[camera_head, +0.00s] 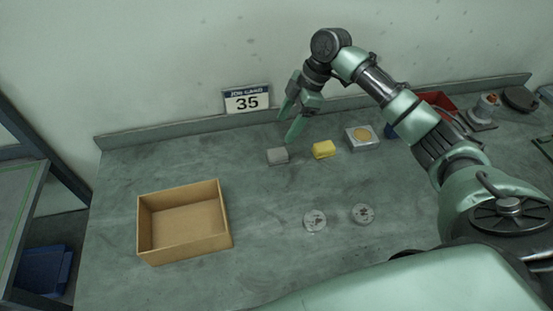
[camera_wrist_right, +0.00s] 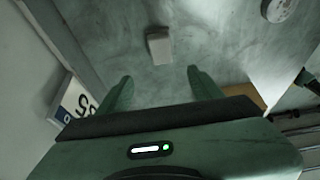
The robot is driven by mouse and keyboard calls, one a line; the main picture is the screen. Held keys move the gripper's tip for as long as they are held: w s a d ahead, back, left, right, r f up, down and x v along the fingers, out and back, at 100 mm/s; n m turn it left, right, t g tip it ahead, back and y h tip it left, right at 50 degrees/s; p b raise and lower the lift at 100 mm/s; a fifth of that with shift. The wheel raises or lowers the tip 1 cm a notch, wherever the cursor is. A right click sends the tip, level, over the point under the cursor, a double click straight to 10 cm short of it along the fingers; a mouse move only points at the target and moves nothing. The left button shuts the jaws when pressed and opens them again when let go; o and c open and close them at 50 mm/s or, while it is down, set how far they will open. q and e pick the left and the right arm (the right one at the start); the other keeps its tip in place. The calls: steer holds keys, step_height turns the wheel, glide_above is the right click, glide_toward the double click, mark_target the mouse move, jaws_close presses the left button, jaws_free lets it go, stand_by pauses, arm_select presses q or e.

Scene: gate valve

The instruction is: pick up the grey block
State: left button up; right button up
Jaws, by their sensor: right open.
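The grey block (camera_head: 277,156) lies on the bench top, left of a yellow block (camera_head: 324,149). It also shows in the right wrist view as a pale block (camera_wrist_right: 159,48), ahead of the fingertips and roughly centred between them. My right gripper (camera_head: 289,119) is open and empty, above the bench behind the grey block and apart from it. Its two green fingers (camera_wrist_right: 159,80) stand wide apart in the wrist view. My left gripper is not in view.
An open cardboard box (camera_head: 185,252) stands at the left. Two round metal discs (camera_head: 315,220) (camera_head: 362,214) lie in front. A small box with a round yellowish top (camera_head: 362,138) is right of the yellow block.

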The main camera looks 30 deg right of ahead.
mark_target(279, 152)
steer(key=f, duration=0.1)
steer(key=f+b, duration=0.2)
steer(key=shift+w+f, duration=0.25)
steer(key=shift+f, duration=0.05)
steer(key=shift+a+f, duration=0.15)
steer(key=shift+f, duration=0.3)
steer(key=x, duration=0.2)
steer(key=p+x, duration=0.1)
steer(key=x, duration=0.1)
steer(key=s+p+x, duration=0.1)
steer(key=x, duration=0.1)
steer(key=shift+f, duration=0.2)
steer(key=shift+w+f, duration=0.1)
steer(key=shift+f, duration=0.2)
jaws_close()
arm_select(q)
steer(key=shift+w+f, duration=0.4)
arm_select(e)
steer(key=shift+r, duration=0.15)
